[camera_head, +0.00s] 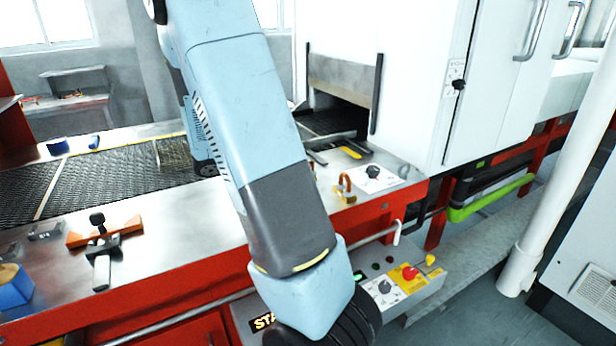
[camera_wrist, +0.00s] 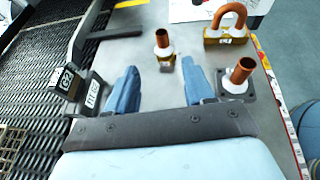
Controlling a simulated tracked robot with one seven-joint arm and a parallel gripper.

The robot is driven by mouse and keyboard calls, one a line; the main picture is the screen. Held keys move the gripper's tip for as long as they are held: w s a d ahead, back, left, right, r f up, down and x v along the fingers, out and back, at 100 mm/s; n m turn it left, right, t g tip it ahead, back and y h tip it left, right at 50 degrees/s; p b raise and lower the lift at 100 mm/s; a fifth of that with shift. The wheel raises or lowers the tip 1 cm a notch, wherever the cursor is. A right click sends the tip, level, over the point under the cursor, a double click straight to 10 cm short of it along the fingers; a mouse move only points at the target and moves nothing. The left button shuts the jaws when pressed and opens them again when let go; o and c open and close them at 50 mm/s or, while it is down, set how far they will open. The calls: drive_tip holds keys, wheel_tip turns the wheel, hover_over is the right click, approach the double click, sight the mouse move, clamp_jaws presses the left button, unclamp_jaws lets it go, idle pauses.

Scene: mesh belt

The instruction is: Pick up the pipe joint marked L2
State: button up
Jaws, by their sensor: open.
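My gripper (camera_wrist: 160,82) shows in the wrist view with its two blue fingers apart and nothing held between them. A short upright copper pipe joint (camera_wrist: 163,42) with a white collar and small label stands ahead, between the lines of the fingers. A second upright copper pipe joint (camera_wrist: 240,74) with a white collar stands right of the right finger on a dark base. A copper U-bend (camera_wrist: 226,18) on a labelled brass block lies farther off; it also shows in the head view (camera_head: 345,186). I cannot read L2 on any of them. My arm hides my fingers in the head view.
A dark block marked G2 (camera_wrist: 67,80) and a labelled dark bracket (camera_wrist: 93,94) stand left of the fingers, by the mesh belt (camera_wrist: 35,75). A black-and-orange clamp (camera_head: 103,240) lies at the head view's left. The metal table's right edge is close.

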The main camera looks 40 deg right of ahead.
drive_tip(key=x, duration=1.2)
drive_tip(key=shift+s+d+f, duration=0.15)
drive_tip(key=shift+f, duration=0.15)
drive_tip(key=shift+c, duration=0.3)
clamp_jaws()
